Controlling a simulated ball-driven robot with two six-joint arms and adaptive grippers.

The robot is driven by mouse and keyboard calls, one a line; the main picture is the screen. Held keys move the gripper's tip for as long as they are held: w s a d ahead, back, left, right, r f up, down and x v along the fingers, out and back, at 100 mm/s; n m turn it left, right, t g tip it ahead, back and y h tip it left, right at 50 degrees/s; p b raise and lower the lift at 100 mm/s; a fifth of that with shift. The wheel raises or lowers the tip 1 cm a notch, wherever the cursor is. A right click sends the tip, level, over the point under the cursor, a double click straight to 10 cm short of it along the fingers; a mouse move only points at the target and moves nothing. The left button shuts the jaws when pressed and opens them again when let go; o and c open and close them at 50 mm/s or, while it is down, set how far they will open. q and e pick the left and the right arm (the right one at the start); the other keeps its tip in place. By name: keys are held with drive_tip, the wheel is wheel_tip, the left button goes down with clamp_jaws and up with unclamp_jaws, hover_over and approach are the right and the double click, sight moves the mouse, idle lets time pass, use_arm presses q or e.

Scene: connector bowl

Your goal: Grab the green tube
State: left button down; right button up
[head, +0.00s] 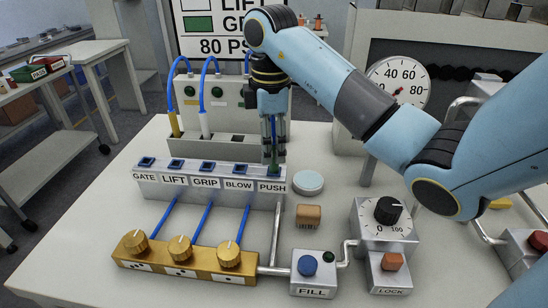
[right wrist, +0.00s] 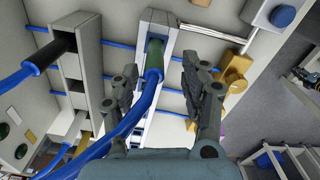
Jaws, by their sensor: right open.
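The green tube is a blue hose ending in a green connector (right wrist: 154,62), which stands in the PUSH socket at the right end of the grey block. In the head view a bit of the green connector (head: 274,168) shows below the fingers. My right gripper (head: 271,152) points down over that socket. In the right wrist view my right gripper (right wrist: 160,68) is open, with one finger on each side of the green connector and a gap visible on both sides. My left gripper is not in view.
The labelled socket block (head: 212,196) has several other sockets. Behind it a rack holds a yellow connector (head: 174,126) and a white connector (head: 205,126) on blue hoses. A pale round disc (head: 308,183) and a brown block (head: 308,216) lie right of the sockets.

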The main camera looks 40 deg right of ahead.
sight(274, 160)
drive_tip(key=shift+d+f, duration=0.25)
drive_tip(key=shift+f, duration=0.95)
drive_tip(key=shift+d+f, duration=0.2)
drive_tip(key=shift+f, duration=0.95)
clamp_jaws()
